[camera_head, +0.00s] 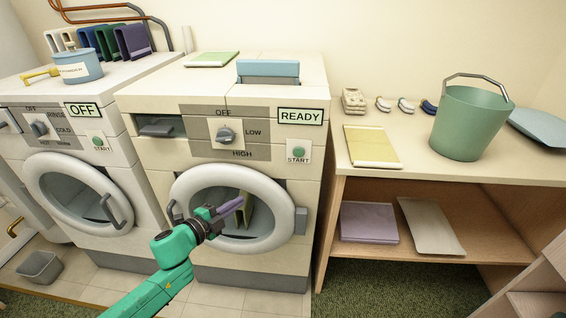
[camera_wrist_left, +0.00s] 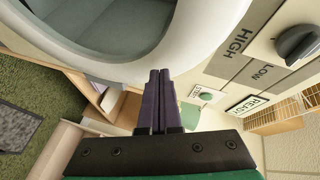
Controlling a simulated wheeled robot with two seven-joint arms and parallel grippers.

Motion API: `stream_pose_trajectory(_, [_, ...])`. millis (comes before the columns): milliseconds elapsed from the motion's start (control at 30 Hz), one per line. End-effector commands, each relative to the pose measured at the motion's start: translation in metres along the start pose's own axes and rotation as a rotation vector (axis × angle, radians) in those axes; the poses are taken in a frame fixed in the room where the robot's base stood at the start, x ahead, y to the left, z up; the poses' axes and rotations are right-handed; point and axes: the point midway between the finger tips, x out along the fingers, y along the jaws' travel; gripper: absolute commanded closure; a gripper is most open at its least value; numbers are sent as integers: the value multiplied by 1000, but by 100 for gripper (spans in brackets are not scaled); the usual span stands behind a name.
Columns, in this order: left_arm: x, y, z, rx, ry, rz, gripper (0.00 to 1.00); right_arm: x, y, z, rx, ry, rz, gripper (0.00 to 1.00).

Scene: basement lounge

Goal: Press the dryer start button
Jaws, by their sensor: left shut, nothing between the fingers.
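The dryer (camera_head: 229,172) is the cream machine with a READY display (camera_head: 300,117) and a LOW/HIGH knob (camera_head: 225,136). Its green start button (camera_head: 299,147) sits on a white START plate at the right of its front. The START plate (camera_wrist_left: 204,95) also shows in the left wrist view, small, to the right of the fingertips. My left gripper (camera_head: 240,202) is shut and empty, in front of the round dryer door (camera_head: 189,180), lower left of the button and apart from it. The shut fingers (camera_wrist_left: 160,73) point forward in the left wrist view. My right gripper is not in view.
A washer (camera_head: 88,165) with an OFF display and its own START button stands at the left. A wooden shelf counter (camera_head: 430,168) at the right holds a green bucket (camera_head: 466,127) and a yellow folded cloth (camera_head: 371,147). The space before the dryer's button is clear.

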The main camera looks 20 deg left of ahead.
Motion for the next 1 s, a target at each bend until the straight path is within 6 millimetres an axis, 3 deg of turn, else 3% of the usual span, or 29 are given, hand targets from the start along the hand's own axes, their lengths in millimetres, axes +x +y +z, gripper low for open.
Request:
stream_pose_trajectory(33, [1,-21,-30,85,83,-35,100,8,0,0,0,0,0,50])
stream_pose_trajectory(100, [-3,-48,-72,190,185,-79,100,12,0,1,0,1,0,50])
stream_pose_trajectory(200, [-11,-69,-114,289,284,-119,100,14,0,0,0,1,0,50])
stream_pose_trajectory(267, [-14,-75,-127,320,314,-131,100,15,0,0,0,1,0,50])
stream_pose_trajectory(667, [-14,-80,-134,330,327,-140,100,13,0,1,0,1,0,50])
stream_pose_trajectory(1000, [34,-88,-151,331,326,-142,100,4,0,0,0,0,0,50])
